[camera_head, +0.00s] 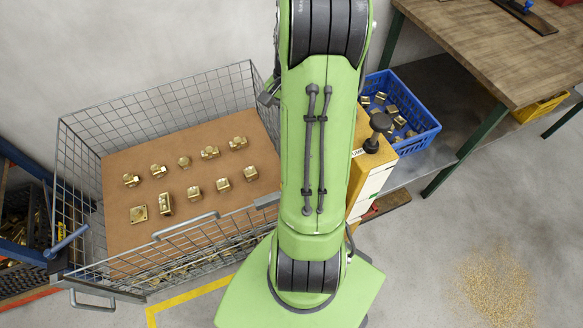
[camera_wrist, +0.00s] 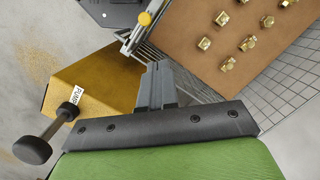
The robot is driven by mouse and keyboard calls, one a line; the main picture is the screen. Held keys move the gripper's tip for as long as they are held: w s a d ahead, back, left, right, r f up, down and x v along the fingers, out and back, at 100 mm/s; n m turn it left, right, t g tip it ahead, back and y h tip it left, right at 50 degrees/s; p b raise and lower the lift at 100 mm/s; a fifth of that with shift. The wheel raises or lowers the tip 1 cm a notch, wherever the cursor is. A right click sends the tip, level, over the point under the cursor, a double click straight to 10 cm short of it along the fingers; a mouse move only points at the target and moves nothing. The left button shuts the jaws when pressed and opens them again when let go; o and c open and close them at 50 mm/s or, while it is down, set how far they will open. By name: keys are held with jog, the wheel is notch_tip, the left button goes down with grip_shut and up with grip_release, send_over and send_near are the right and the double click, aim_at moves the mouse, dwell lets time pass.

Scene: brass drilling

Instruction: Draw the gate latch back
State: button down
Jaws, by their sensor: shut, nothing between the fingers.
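What looks like the gate latch (camera_wrist: 133,38) is a grey metal bar with a yellow knob (camera_wrist: 145,18), at the wire basket's corner in the wrist view. In the head view my arm hides the knob; a grey metal piece (camera_head: 267,201) shows beside the arm at the end of the basket's front gate (camera_head: 187,228). My gripper (camera_wrist: 158,72) is shut and empty in the wrist view, its fingers pointing toward the latch. The knob appears beyond the fingertips, with a gap in the picture. I cannot tell the distance in depth. The head view does not show the fingers clearly.
The basket (camera_head: 85,118) holds a brown board (camera_head: 125,220) with several brass fittings. A yellow cabinet with a black knob (camera_head: 380,123) stands right of my arm, near a blue crate (camera_head: 428,128). A wooden workbench (camera_head: 490,40) is at upper right. Open floor lies at lower right.

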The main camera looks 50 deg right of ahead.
jog(key=s+d+f+m+y, duration=0.2)
jog(key=s+d+f+m, duration=0.2)
jog(key=f, duration=0.4)
jog(key=shift+s+d, duration=0.4)
jog(key=shift+d, duration=0.5)
jog(key=a+f+b, duration=0.3)
jog(key=a+f, duration=0.4)
jog(key=f, duration=0.2)
jog(key=shift+w+a+f, duration=0.3)
